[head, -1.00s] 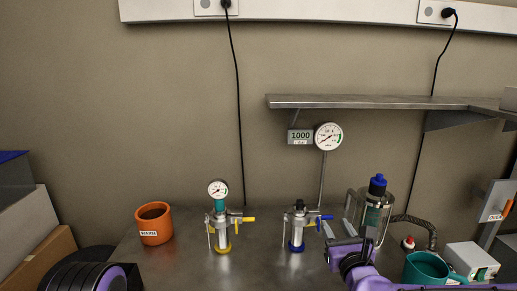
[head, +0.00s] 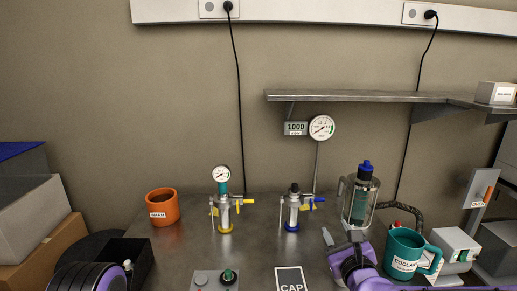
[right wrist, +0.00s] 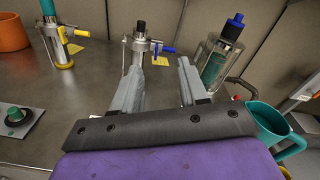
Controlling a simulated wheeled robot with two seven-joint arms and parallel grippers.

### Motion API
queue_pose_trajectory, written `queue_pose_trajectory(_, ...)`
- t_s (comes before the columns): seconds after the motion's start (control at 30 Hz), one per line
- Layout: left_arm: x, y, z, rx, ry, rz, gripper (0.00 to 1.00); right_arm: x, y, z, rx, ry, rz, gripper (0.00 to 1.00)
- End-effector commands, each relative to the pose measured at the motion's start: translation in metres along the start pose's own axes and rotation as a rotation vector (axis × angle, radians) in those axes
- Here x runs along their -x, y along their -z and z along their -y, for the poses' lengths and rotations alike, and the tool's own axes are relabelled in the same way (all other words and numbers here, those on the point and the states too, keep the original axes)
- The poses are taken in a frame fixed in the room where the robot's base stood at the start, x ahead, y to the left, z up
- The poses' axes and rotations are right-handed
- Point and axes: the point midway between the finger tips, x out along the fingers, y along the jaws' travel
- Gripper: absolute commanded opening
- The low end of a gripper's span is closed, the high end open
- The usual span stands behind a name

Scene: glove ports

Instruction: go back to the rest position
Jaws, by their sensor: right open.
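My right gripper (head: 342,237) is at the lower right of the head view, over the bench. In the right wrist view its two grey fingers (right wrist: 162,72) stand apart with nothing between them. Beyond them stand the blue-ringed fitting (right wrist: 135,50) and the glass vessel with a blue cap (right wrist: 222,52); the fingers look apart from both. A purple part of my left arm (head: 92,277) shows at the lower left of the head view, but its gripper jaws are not seen.
The teal mug (head: 403,253) labelled COOLANT stands close to the right of my right arm. An orange pot (head: 162,207), a yellow-ringed fitting with a gauge (head: 224,205), a control box (head: 213,283) and a CAP card (head: 289,281) are on the bench (head: 180,250). A shelf (head: 360,96) overhangs the right.

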Motion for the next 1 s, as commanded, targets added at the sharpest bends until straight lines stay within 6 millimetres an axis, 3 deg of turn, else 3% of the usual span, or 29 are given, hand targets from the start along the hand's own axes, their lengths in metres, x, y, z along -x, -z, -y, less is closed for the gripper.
queue_pose_trajectory(0.17, 0.0, 0.0, 0.0, 0.0, 0.001, 0.001, 0.0, 0.012, 0.039, -0.025, 0.292, -0.082, -0.093, 0.43)
queue_pose_trajectory(0.37, -0.001, -0.001, 0.0, 0.0, 0.001, 0.001, 0.0, 0.047, 0.12, -0.075, 0.71, -0.29, -0.226, 0.43)
queue_pose_trajectory(0.47, -0.003, -0.002, 0.0, 0.0, 0.001, 0.001, 0.0, 0.085, 0.18, -0.104, 0.975, -0.47, -0.297, 0.43)
queue_pose_trajectory(0.6, -0.005, -0.002, 0.0, 0.0, 0.001, 0.001, 0.0, 0.167, 0.277, -0.125, 1.385, -0.809, -0.382, 0.43)
queue_pose_trajectory(0.7, -0.007, -0.003, 0.0, 0.0, 0.001, 0.001, 0.0, 0.234, 0.336, -0.116, 1.641, -1.067, -0.422, 0.43)
queue_pose_trajectory(0.8, -0.008, -0.004, 0.0, 0.0, 0.001, 0.001, 0.0, 0.292, 0.378, -0.092, 1.824, -1.285, -0.461, 0.43)
queue_pose_trajectory(0.9, -0.01, -0.004, -0.001, 0.0, 0.001, 0.001, 0.0, 0.332, 0.401, -0.068, 1.933, -1.423, -0.496, 0.43)
queue_pose_trajectory(1.0, -0.011, -0.005, -0.001, 0.0, 0.001, 0.001, 0.0, 0.349, 0.409, -0.065, 1.991, -1.492, -0.48, 0.43)
